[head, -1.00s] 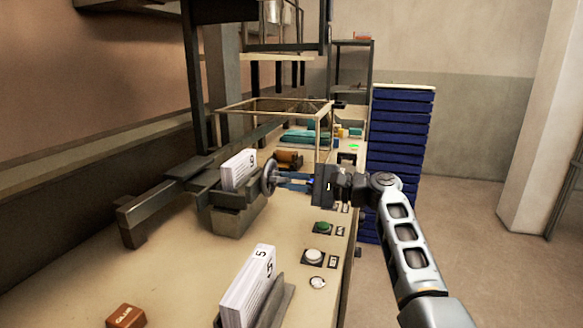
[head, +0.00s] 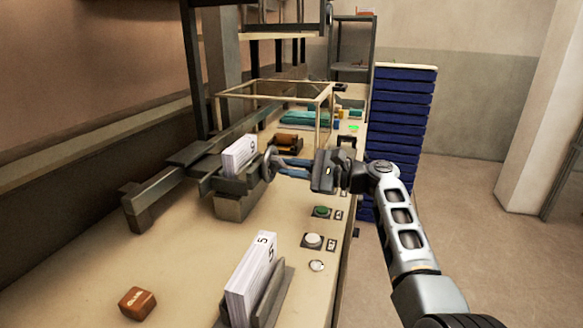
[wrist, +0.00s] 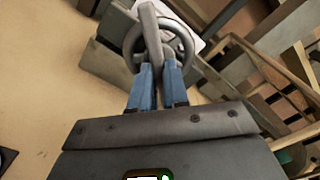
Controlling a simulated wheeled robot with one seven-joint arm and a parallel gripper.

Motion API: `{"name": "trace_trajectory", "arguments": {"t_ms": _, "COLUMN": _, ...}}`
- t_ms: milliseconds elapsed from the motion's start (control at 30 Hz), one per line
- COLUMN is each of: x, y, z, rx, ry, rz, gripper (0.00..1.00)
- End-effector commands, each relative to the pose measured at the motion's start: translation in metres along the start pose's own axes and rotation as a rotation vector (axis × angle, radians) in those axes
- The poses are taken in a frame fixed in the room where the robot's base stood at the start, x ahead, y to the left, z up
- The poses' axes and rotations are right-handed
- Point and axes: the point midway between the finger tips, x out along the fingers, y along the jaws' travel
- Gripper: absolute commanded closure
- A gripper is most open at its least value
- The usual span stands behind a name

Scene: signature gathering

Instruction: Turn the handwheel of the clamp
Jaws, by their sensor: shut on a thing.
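The clamp (head: 235,207) is a dark grey metal device on the workbench, with a stack of white sheets (head: 239,157) held upright in it. Its handwheel (head: 268,164) is a round metal ring on the clamp's right side. My gripper (head: 283,165) reaches in from the right with its blue fingers at the wheel. In the wrist view the blue fingers (wrist: 158,82) are shut on part of the handwheel (wrist: 186,38), with a grey bar across the ring. The exact contact at the fingertips is partly hidden.
A second stack marked 5 (head: 247,280) stands in a holder in front. A brown glue block (head: 137,303) lies at front left. Green (head: 321,211) and white (head: 313,240) buttons line the right bench edge. A glass-like case frame (head: 275,98) stands behind. Blue stacked trays (head: 402,130) stand beyond.

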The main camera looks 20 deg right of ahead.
Motion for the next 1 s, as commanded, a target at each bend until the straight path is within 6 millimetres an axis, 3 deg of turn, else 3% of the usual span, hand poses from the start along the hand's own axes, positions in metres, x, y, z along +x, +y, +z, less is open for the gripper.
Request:
{"name": "trace_trajectory", "arguments": {"t_ms": 67, "x": -0.001, "y": 0.002, "z": -0.002, "rx": 0.003, "ry": 0.003, "rz": 0.001, "gripper": 1.0}}
{"name": "trace_trajectory", "arguments": {"t_ms": 100, "x": -0.001, "y": 0.002, "z": -0.002, "rx": 0.003, "ry": 0.003, "rz": 0.001, "gripper": 0.81}}
{"name": "trace_trajectory", "arguments": {"t_ms": 333, "x": -0.001, "y": 0.001, "z": -0.001, "rx": 0.001, "ry": 0.002, "rz": 0.001, "gripper": 0.6}}
{"name": "trace_trajectory", "arguments": {"t_ms": 667, "x": -0.007, "y": 0.001, "z": -0.002, "rx": 0.0, "ry": 0.002, "rz": -0.001, "gripper": 0.6}}
{"name": "trace_trajectory", "arguments": {"t_ms": 1000, "x": -0.059, "y": 0.002, "z": -0.003, "rx": -0.001, "ry": 0.003, "rz": -0.001, "gripper": 0.6}}
